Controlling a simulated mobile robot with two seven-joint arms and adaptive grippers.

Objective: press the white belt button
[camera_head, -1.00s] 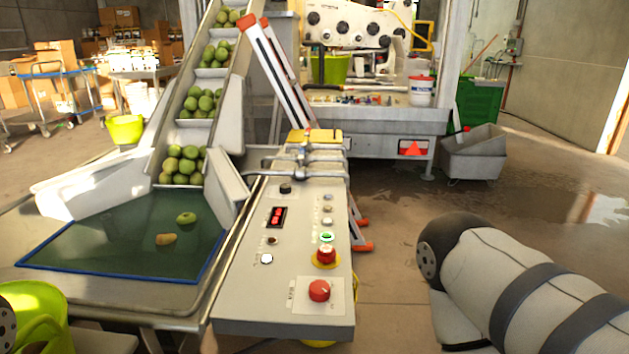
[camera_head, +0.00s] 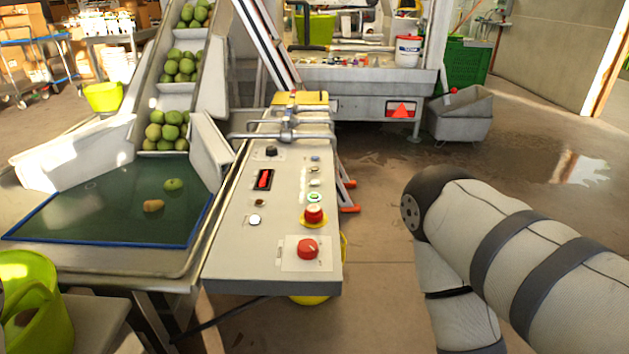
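The grey control panel (camera_head: 228,261) stands in the middle, with its sloped top facing me. A round white button (camera_head: 255,220) sits on its left side, below a small dark knob (camera_head: 259,202). More small pale buttons (camera_head: 314,183) run down the right side, above a green-ringed button (camera_head: 314,198). The labels are too small to read, so I cannot tell which one is the belt button. My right arm is at the right, but its gripper is out of view. My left gripper is not in view either. Nothing touches the panel.
Two red knobs, a smaller one on yellow (camera_head: 314,214) and a larger one (camera_head: 307,249), are on the panel's near right. Metal pipes (camera_head: 285,135) cross its far end. A conveyor with green fruit (camera_head: 171,130) and a lime bucket (camera_head: 30,310) are left.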

